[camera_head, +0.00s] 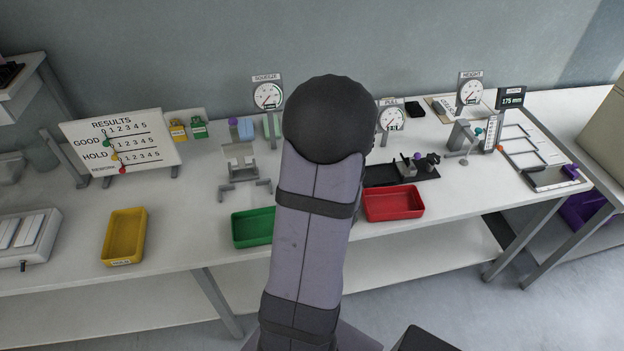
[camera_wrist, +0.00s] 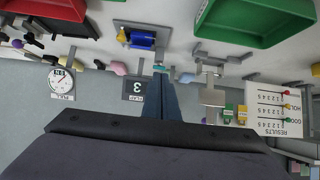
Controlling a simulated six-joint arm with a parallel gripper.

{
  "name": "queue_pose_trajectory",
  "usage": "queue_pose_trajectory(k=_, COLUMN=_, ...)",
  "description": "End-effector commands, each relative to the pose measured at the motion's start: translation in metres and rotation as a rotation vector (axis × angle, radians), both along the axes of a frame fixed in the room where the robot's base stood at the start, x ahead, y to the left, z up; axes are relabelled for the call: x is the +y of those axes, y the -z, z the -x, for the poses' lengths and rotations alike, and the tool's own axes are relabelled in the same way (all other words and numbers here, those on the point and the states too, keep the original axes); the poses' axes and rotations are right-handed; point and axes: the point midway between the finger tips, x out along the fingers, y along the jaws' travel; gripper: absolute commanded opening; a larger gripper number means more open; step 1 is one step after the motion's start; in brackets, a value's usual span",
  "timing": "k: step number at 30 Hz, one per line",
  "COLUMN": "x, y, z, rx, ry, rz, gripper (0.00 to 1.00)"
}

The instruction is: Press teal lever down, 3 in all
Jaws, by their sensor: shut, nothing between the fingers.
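In the wrist view, which looks upside down, my gripper (camera_wrist: 161,78) is shut and empty, its fingers together. A small teal piece (camera_wrist: 159,68), which looks like the lever's end, shows right at the fingertips. I cannot tell whether they touch it. Next to it stands a small dark counter display (camera_wrist: 137,88) that appears to read 3. In the head view my own arm covers the gripper and this part of the bench. Another small teal knob (camera_head: 478,130) shows by the height gauge at the right.
A blue cylinder (camera_wrist: 142,40) on a grey plate, a green tray (camera_wrist: 250,22) and a pull gauge (camera_wrist: 60,82) surround the fingers. The results board (camera_head: 122,142), yellow tray (camera_head: 124,237) and red tray (camera_head: 393,203) stand along the bench.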

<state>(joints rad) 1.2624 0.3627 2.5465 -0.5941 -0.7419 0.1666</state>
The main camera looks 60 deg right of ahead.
Motion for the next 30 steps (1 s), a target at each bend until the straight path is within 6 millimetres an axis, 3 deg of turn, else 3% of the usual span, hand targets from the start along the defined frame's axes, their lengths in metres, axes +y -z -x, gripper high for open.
queue_pose_trajectory(k=9, x=0.007, y=-0.008, z=0.007, rx=-0.002, ry=0.000, rz=-0.007, gripper=0.00)
queue_pose_trajectory(k=30, x=0.014, y=-0.006, z=0.016, rx=0.004, ry=0.007, rz=0.004, gripper=0.00)
